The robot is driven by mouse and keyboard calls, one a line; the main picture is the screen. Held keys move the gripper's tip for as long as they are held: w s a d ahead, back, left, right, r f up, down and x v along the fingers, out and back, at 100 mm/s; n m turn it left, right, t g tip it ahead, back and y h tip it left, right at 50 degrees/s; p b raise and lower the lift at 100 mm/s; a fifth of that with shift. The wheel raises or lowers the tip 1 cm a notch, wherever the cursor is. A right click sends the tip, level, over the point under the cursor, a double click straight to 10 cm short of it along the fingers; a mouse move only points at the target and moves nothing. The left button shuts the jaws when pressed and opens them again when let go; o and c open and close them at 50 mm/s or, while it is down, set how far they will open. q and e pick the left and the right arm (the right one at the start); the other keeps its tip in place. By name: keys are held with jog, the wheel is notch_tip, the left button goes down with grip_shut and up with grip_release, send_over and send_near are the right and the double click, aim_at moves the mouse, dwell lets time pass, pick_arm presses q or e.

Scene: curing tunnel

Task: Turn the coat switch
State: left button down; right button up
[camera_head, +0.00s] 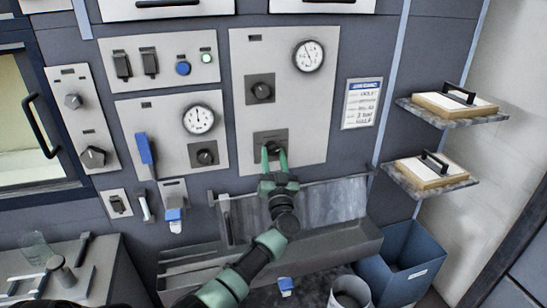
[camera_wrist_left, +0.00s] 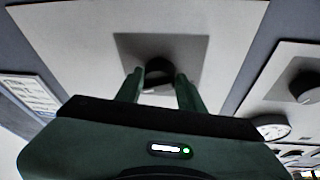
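A dark round knob (camera_head: 272,146) sits on a grey square plate low on the tall light panel (camera_head: 300,100); I take it for the coat switch, though no label is readable. It also shows in the left wrist view (camera_wrist_left: 159,71), partly hidden by my gripper. My left gripper (camera_head: 273,157) points at this knob with its two green fingers apart, one on each side. In the left wrist view the left gripper (camera_wrist_left: 160,88) shows a gap between fingers and knob. Whether the fingertips reach past the knob's face is unclear. My right gripper is out of view.
A second knob (camera_head: 262,90) and a gauge (camera_head: 308,56) sit higher on the same panel. The neighbouring panel has a gauge (camera_head: 198,119), a knob (camera_head: 205,157) and a blue lever (camera_head: 145,149). A metal trough (camera_head: 330,245) juts out below. A blue bin (camera_head: 400,265) stands at lower right.

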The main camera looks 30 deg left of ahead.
pick_arm(q)
jog(key=shift+d+f+n+g+y+b, duration=0.1)
jog(key=shift+f+n+g+y+b, duration=0.15)
jog(key=shift+n+g+y+b, duration=0.4)
jog(key=n+b, duration=0.1)
jog(key=n, duration=0.1)
jog(key=n+g+y+b, duration=0.1)
jog(key=n, duration=0.2)
jog(key=shift+w+d+f+y+b, duration=0.1)
jog(key=shift+w+y+b, duration=0.15)
jog(key=shift+b, duration=0.1)
jog(key=n+g+b, duration=0.1)
jog(key=n, duration=0.1)
jog(key=n+g+y+b, duration=0.1)
jog(key=n, duration=0.1)
jog(key=shift+w+d+n, duration=0.1)
jog(key=shift+d+n, duration=0.05)
jog(key=shift+n, duration=0.2)
jog(key=shift+r+n+g+y+b, duration=0.3)
jog(key=shift+n+g+b, duration=0.35)
jog(key=shift+n, duration=0.35)
jog(key=c, duration=0.9)
grip_release()
